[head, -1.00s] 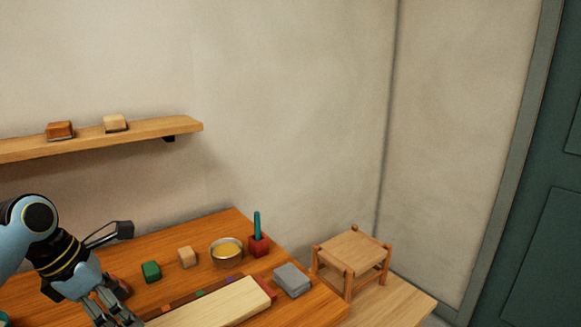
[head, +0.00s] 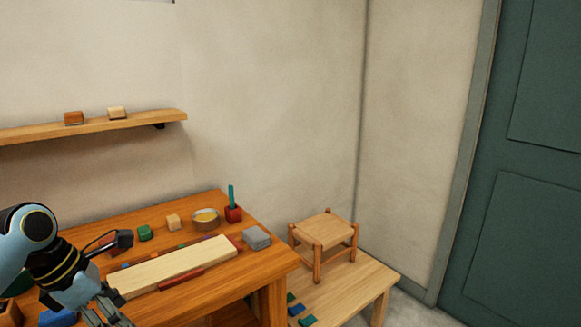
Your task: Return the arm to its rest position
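My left arm comes in from the lower left, and its gripper (head: 108,316) hangs over the front left part of the wooden workbench (head: 262,268). The fingers run to the bottom edge of the head view, so whether they are apart or closed cannot be told. No object shows clearly between them. My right gripper and arm are not in view.
On the bench are a pale board (head: 175,265), a green block (head: 145,232), a tan block (head: 173,221), a bowl (head: 206,218), a red holder (head: 233,214) and a grey block (head: 256,238). A stool (head: 325,230) stands on a low table (head: 350,288) at right.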

